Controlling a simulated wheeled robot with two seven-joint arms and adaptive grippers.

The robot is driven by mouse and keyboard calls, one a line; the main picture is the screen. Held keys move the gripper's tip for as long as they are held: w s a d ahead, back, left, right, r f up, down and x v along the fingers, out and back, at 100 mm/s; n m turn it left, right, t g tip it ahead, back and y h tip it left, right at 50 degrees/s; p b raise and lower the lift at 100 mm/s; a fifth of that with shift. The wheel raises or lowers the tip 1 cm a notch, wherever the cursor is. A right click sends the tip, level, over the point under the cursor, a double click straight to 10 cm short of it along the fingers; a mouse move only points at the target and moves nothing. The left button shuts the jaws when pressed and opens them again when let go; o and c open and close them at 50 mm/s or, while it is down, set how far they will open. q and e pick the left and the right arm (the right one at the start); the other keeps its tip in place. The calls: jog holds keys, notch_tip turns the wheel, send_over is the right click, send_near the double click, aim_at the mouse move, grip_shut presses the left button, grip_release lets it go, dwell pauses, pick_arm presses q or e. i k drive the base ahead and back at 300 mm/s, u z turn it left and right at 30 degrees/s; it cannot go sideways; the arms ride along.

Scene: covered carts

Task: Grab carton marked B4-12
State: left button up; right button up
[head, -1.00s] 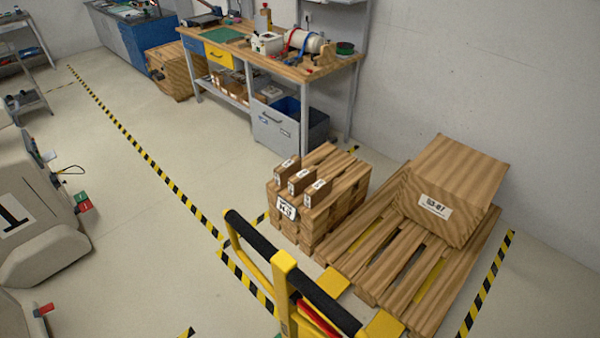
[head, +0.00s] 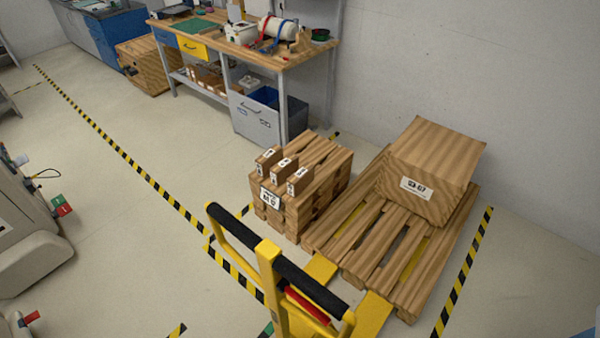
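No carton with a readable B4-12 label shows in the head view. A large brown carton (head: 432,165) sits on the pallet (head: 350,236) at the right. Its white label is too blurred to read surely. Three small brown cartons (head: 284,168) stand in a row on a stack of pallets (head: 318,190) just left of it. Their small white labels cannot be read. A larger white sign (head: 270,198) on the front of the stack is also unclear. Neither of my grippers is in view.
A yellow pallet truck with a black handle (head: 275,262) stands in front of the pallet. A wooden workbench (head: 255,52) with a grey-blue bin (head: 268,115) stands behind the stack. Beige covered shapes (head: 32,240) are at the left. Floor between them is open, marked with striped tape (head: 120,152).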

aim_at(272, 155)
jog(key=u, duration=0.2)
jog(key=k, duration=0.35)
jog(key=u, duration=1.1)
jog(key=k, duration=1)
jog(key=u, duration=0.65)
jog(key=i, duration=1.45)
jog(key=z, duration=0.3)
jog(key=i, duration=1.95)
jog(key=z, duration=1.2)
jog(key=i, duration=1.95)
jog(key=z, duration=1)
